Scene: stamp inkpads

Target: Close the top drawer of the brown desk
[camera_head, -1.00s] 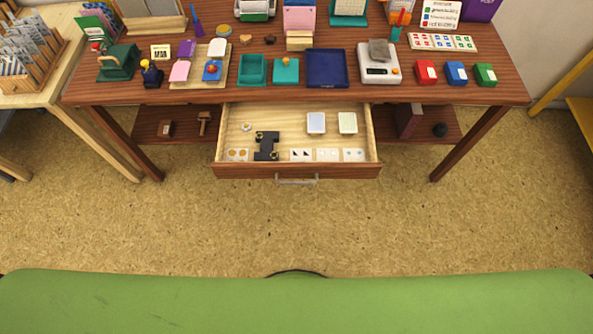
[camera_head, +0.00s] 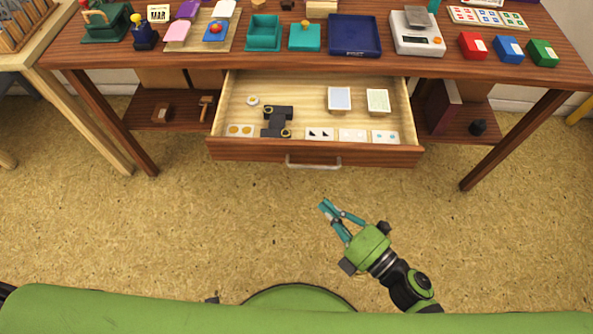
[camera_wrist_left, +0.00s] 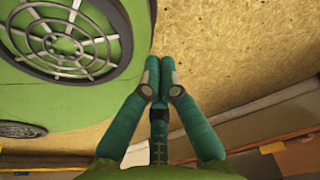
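The brown desk (camera_head: 300,66) has its wooden top drawer (camera_head: 315,152) pulled well out toward me in the head view. The drawer has a brown front with a metal bar handle (camera_head: 314,164) low in the middle. My right gripper (camera_head: 328,207) has teal fingers with their tips together, and nothing shows between them. It is over the floor, in front of the handle and slightly right of it, apart from it. My left gripper (camera_wrist_left: 160,65) shows only in the left wrist view, shut and empty, beside a green rounded body with a round grille.
The drawer holds a dark stand (camera_head: 277,121), two pale pads and several small cards. The desktop carries a blue tray (camera_head: 354,36), a white scale (camera_head: 417,35) and coloured boxes. Lower shelves flank the drawer. The floor (camera_head: 220,220) before it is clear.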

